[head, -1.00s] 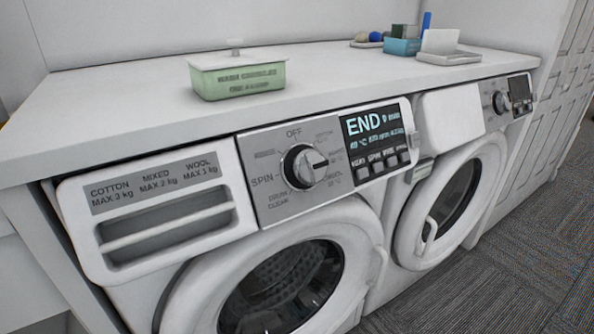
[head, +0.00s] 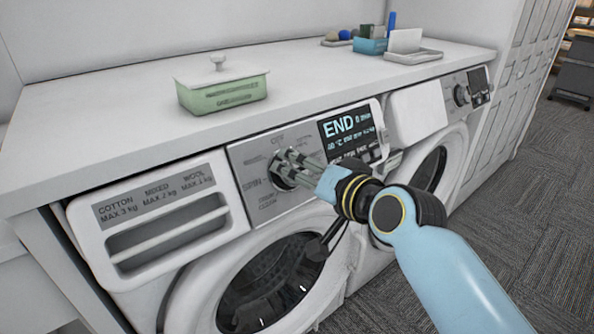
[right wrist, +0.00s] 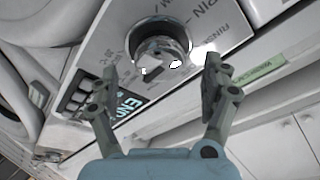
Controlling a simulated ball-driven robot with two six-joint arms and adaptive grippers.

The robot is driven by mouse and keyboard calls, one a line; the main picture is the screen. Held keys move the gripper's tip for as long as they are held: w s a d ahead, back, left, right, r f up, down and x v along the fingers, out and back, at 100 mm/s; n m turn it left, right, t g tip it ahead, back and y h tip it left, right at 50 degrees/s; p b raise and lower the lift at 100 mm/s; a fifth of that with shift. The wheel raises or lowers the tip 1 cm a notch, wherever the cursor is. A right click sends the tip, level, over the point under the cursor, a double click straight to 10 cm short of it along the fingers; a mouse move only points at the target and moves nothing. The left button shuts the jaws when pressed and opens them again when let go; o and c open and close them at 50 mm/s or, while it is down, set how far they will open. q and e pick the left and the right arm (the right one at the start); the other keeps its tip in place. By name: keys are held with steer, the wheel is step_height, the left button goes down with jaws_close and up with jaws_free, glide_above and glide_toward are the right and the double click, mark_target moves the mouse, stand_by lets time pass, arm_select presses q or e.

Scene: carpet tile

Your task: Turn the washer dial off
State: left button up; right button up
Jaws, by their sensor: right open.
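The washer dial (head: 281,174) is a dark round knob with a silver face on the grey control panel (head: 240,160) of the near washer. My right gripper (head: 284,161) reaches in from the right and partly hides it in the head view. In the right wrist view the dial (right wrist: 160,48) lies ahead, between and just beyond the open fingertips of my right gripper (right wrist: 160,72). The fingers appear apart from the dial. The display (head: 346,130) beside it reads END. My left gripper is not in view.
A detergent drawer (head: 165,222) is left of the dial, and the round door (head: 270,285) is below. A green lidded box (head: 222,92) stands on the white counter (head: 120,115). A second washer (head: 425,115) stands to the right.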

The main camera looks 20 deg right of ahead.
mark_target(297, 168)
steer(key=shift+x, duration=1.5)
steer(key=c, duration=1.2)
